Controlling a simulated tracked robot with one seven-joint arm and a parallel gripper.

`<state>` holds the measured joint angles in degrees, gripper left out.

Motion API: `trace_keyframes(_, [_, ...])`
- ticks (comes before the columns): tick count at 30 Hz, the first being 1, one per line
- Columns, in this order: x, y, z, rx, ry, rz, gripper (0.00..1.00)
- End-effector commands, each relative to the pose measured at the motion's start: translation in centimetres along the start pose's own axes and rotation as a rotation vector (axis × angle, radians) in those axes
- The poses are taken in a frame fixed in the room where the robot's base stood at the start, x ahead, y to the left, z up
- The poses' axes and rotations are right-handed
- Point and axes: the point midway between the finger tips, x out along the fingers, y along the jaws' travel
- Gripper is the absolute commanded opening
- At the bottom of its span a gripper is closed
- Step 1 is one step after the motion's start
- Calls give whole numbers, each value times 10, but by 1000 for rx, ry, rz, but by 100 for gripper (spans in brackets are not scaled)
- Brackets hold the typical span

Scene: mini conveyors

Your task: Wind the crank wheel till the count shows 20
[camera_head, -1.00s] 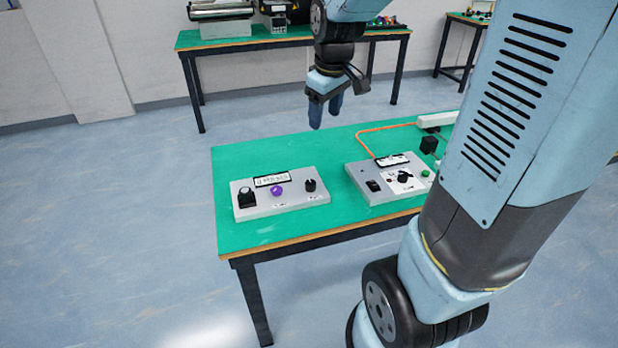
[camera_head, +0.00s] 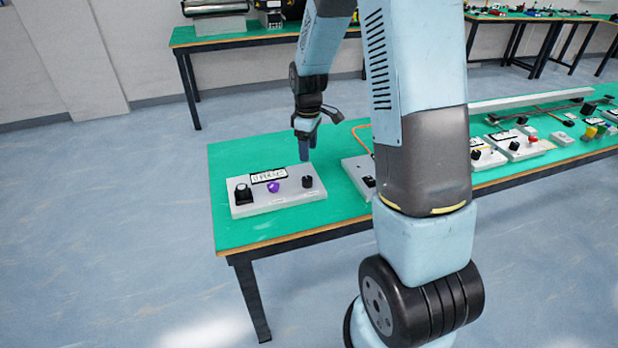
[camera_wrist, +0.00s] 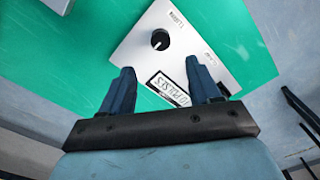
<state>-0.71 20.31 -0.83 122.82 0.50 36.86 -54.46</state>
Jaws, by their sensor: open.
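A light grey control box (camera_head: 250,207) lies on the near left end of the green table. It carries a white display (camera_head: 268,175) whose lettering seems to read PULSES; the number is too small to be sure of. On it are a black knob on a square base (camera_head: 243,194), a purple knob (camera_head: 274,186) and a round black knob (camera_head: 307,182). I cannot tell which is the crank wheel. My gripper (camera_head: 305,156) is open and empty, above the box's right end. In the wrist view, a black knob (camera_wrist: 160,39) and the display (camera_wrist: 170,86) lie beyond and between the fingers (camera_wrist: 160,68).
A second grey box (camera_head: 355,172) stands to the right, partly hidden by my arm. More small devices (camera_head: 515,145) line the right part of the table. The green table (camera_head: 235,155) is bare behind the left box. Another table stands behind.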

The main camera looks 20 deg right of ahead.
Motion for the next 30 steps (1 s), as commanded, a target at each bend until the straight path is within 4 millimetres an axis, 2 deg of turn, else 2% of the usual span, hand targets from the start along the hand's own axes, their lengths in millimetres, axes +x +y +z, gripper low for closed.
trace_keyframes(12, [74,-1,0,0,-3,-3,62])
trace_keyframes(18, [101,-1,0,0,-1,-2,62])
trace_keyframes(24, [116,-1,0,0,-1,0,62])
trace_keyframes(30, [119,-1,0,0,0,0,62])
